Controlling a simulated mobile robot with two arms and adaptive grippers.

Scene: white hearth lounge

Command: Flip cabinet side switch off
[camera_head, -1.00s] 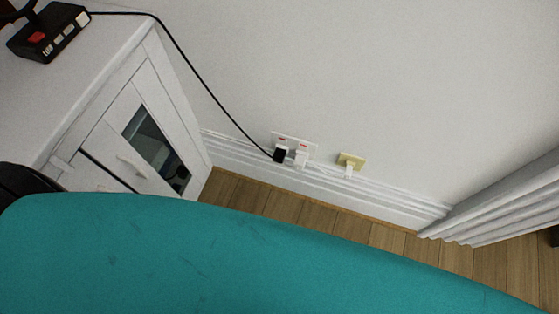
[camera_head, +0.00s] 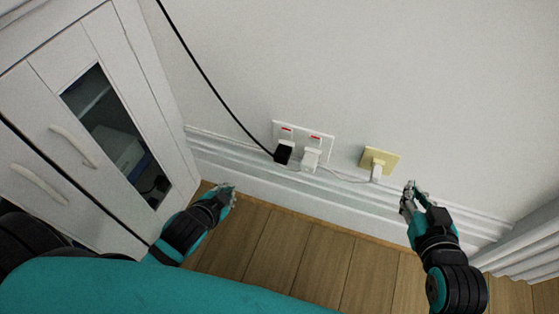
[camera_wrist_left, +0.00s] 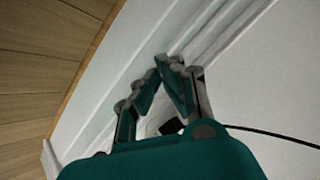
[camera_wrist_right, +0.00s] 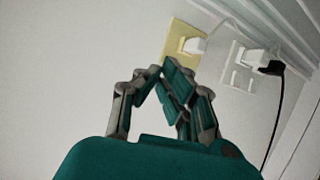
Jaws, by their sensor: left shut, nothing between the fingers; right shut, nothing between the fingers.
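A white double socket (camera_head: 301,133) sits low on the wall. Its left switch (camera_head: 286,131), on the cabinet side, and its right switch (camera_head: 315,138) both show red. A black plug (camera_head: 283,154) sits below the left switch, and a white plug (camera_head: 310,159) below the right one. The socket (camera_wrist_right: 238,78) also shows in the right wrist view. My left gripper (camera_head: 232,189) is shut and empty, low and left of the socket. My right gripper (camera_head: 411,188) is shut and empty, right of the yellow socket.
A white cabinet (camera_head: 80,115) with a glass-panelled door stands at left. A yellow socket (camera_head: 379,156) with a white plug is right of the double socket. A black cable (camera_head: 205,80) crosses the wall. White curtain-like folds (camera_head: 525,240) stand at right. Wooden floor (camera_head: 310,255) lies below.

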